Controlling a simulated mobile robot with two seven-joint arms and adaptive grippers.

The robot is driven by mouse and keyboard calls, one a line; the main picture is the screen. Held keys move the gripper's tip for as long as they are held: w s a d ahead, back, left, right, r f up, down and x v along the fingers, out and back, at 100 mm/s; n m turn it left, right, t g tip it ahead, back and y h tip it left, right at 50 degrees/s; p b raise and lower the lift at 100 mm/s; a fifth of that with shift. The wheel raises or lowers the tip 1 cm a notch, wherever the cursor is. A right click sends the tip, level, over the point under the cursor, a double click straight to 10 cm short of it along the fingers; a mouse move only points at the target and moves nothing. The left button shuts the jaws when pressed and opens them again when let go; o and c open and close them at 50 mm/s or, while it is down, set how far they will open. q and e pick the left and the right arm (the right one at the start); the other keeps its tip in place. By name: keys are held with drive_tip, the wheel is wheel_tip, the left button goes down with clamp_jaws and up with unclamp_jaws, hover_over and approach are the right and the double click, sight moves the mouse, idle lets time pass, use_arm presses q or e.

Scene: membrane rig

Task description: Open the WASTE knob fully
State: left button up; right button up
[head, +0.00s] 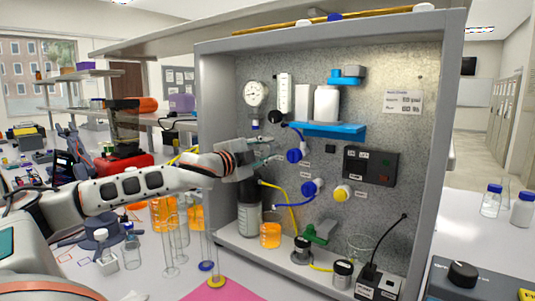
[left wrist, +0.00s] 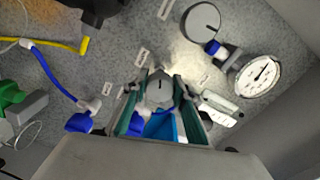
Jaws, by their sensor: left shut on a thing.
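My left gripper (head: 268,150) reaches in from the left to the speckled grey panel (head: 390,125). In the left wrist view the gripper (left wrist: 160,95) has its two teal fingers on either side of a small grey knob (left wrist: 160,87) with a dark pointer line, and it is shut on it. The pointer runs roughly up and down in that view. I take this as the WASTE knob, but the labels beside it are too small to read. In the head view the gripper hides the knob. My right gripper is not in view.
Blue-capped fittings (head: 294,155) and a yellow one (head: 342,193) stick out right of the gripper. A gauge (head: 255,93) and a blue shelf (head: 325,130) with white bottles sit above. Glass cylinders (head: 170,250) and an orange-filled beaker (head: 270,235) stand below my arm.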

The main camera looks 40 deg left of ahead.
use_arm(q)
drive_tip(key=n+b, duration=0.1)
drive_tip(key=n, duration=0.2)
drive_tip(key=shift+f+n, duration=0.15)
drive_tip(key=shift+n, duration=0.25)
drive_tip(key=n, duration=0.3)
drive_tip(key=shift+n+b, duration=0.3)
drive_tip(key=shift+b, duration=0.05)
drive_tip(key=n, duration=0.4)
drive_tip(key=shift+n+p, duration=0.4)
drive_tip(key=shift+n, duration=0.3)
drive_tip(key=o, duration=1.1)
drive_tip(key=shift+s+d, duration=0.1)
drive_tip(key=shift+d, duration=0.05)
